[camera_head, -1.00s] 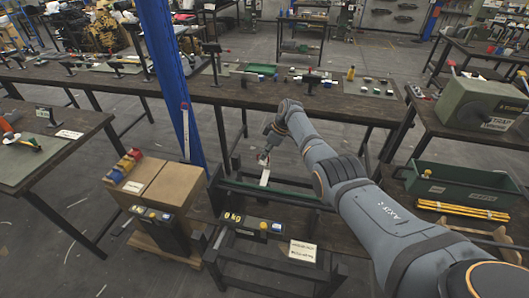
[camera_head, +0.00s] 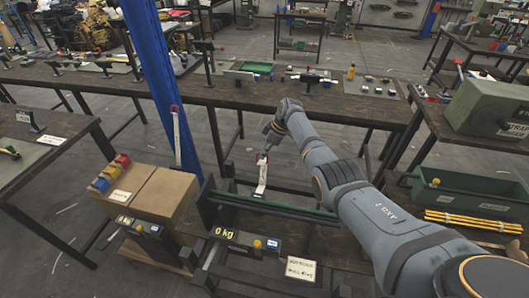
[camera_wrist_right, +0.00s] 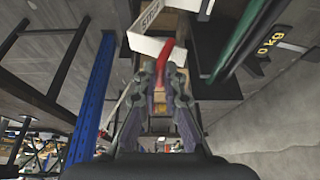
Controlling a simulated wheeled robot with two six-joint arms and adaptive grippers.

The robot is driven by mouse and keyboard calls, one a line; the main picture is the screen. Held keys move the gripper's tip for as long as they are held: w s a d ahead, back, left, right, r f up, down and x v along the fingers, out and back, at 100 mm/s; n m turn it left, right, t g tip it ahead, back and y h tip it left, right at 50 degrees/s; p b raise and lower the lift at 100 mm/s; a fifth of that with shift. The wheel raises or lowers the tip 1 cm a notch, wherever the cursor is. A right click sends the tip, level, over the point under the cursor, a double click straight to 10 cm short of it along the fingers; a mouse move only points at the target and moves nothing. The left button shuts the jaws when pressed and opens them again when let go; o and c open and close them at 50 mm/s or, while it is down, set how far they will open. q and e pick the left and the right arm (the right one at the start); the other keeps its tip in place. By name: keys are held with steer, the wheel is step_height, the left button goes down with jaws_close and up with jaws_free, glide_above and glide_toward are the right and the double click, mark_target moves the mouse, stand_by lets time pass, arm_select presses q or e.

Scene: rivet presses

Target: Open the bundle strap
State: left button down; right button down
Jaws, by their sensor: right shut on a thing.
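My right gripper (camera_head: 263,154) is shut on a red tab at the top of a white strap (camera_head: 262,182). The strap hangs or stands at the dark rack with a green rail (camera_head: 272,205). In the right wrist view, the closed fingers (camera_wrist_right: 163,74) hold the red tab (camera_wrist_right: 164,54), with the white strap (camera_wrist_right: 146,44), which bears dark lettering, just beyond. How the strap's lower end is fastened cannot be made out. My left gripper is not in view.
A "0 kg" scale display (camera_head: 240,238) stands in front of the rack. A cardboard box (camera_head: 150,190) and a blue post (camera_head: 163,85) are on the left. A long workbench (camera_head: 225,93) runs behind. A green bin (camera_head: 470,188) and yellow rods (camera_head: 472,222) lie at the right.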

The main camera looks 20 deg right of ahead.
steer(key=shift+w+r, duration=0.1)
steer(key=shift+r, duration=0.15)
steer(key=c, duration=1.4)
jaws_free()
steer(key=shift+f, duration=0.1)
steer(key=shift+c, duration=0.2)
steer(key=v, duration=1.2)
